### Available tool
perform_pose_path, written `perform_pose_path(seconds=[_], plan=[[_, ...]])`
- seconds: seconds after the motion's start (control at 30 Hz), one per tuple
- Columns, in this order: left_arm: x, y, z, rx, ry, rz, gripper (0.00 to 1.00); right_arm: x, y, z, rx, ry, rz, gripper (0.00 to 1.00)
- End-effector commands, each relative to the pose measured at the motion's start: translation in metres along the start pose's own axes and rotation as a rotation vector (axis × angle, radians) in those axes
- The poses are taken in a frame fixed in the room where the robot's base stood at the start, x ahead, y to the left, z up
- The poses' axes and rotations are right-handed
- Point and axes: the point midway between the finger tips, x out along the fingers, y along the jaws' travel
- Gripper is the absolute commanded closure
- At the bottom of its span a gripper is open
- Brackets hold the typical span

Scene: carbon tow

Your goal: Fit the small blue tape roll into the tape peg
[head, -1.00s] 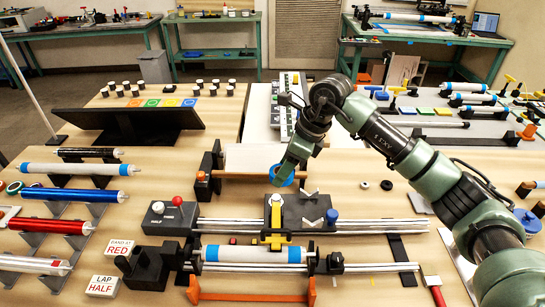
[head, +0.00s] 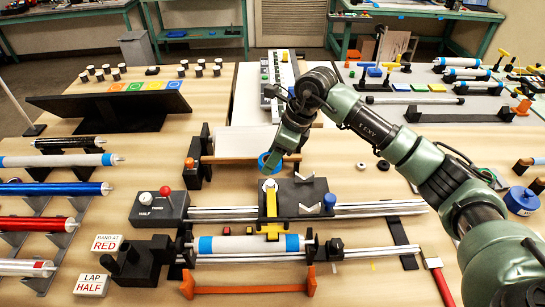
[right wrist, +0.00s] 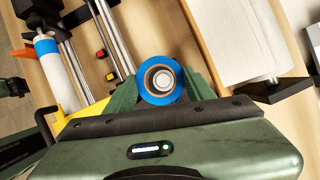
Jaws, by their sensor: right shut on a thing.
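The small blue tape roll (head: 265,162) is between the fingers of my right gripper (head: 277,163), which is shut on it. In the right wrist view the roll (right wrist: 160,80) shows end on, a blue ring around a pale core, with green fingers on both sides. A pale round top (head: 269,185) on the yellow-armed carriage looks like the tape peg; I cannot be sure. In the head view the roll appears just behind and above it, apart from it. Whether anything sits inside the roll's core is unclear. My left gripper is not in view.
A grey control box (head: 158,207) is at left, and a blue knob (head: 330,199) stands right of the pale top.

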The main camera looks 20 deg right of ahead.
Motion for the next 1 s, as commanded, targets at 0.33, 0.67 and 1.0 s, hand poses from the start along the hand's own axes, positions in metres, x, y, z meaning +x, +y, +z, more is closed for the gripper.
perform_pose_path(seconds=[0.33,0.67,1.0], plan=[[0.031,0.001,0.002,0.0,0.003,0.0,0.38,0.035,0.0,-0.015,0.001,0.001,0.0,0.86],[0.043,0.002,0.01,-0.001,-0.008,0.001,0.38,0.049,0.0,-0.021,0.001,0.001,0.0,0.86],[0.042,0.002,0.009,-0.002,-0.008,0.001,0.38,0.049,0.0,-0.021,0.001,0.001,0.0,0.86]])
